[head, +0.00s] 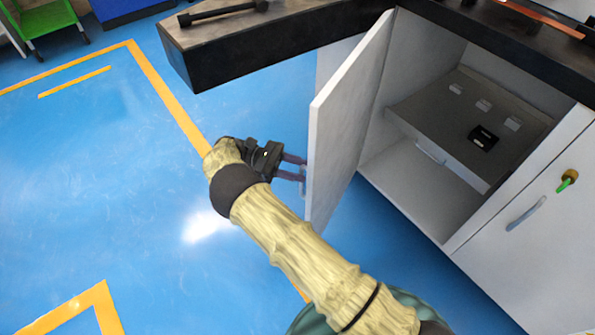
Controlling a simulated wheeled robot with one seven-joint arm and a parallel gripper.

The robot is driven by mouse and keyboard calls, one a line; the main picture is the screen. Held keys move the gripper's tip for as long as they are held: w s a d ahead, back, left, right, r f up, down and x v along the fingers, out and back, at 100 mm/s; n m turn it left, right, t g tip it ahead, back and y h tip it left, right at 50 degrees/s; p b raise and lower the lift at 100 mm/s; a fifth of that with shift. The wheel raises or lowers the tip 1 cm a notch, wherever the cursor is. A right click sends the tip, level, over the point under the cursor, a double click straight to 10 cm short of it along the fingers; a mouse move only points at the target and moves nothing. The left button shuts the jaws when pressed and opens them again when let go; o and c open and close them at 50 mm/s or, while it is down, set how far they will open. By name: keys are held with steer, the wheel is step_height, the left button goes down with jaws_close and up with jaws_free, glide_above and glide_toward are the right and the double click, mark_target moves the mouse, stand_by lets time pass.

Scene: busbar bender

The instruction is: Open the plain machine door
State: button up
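The plain machine door (345,110) is a white panel that stands swung wide open to the left of its cabinet, roughly edge-on to me. The cabinet interior (395,165) shows. My gripper (300,168) is at the outer face of the door, on its left side. Its fingers point right, toward the door's handle area. The handle is mostly hidden by the fingers and the door edge. I cannot tell whether the fingers are closed on it or apart.
Inside the cabinet is a grey drawer or box (440,120) with a black item (483,138) on it. A second door (540,220) with a handle and a green key (567,180) is closed at right. A dark-edged worktop (240,50) overhangs above. Blue floor (90,180) at left is clear.

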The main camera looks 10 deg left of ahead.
step_height(320, 180, up, 8)
steer(key=p, duration=0.2)
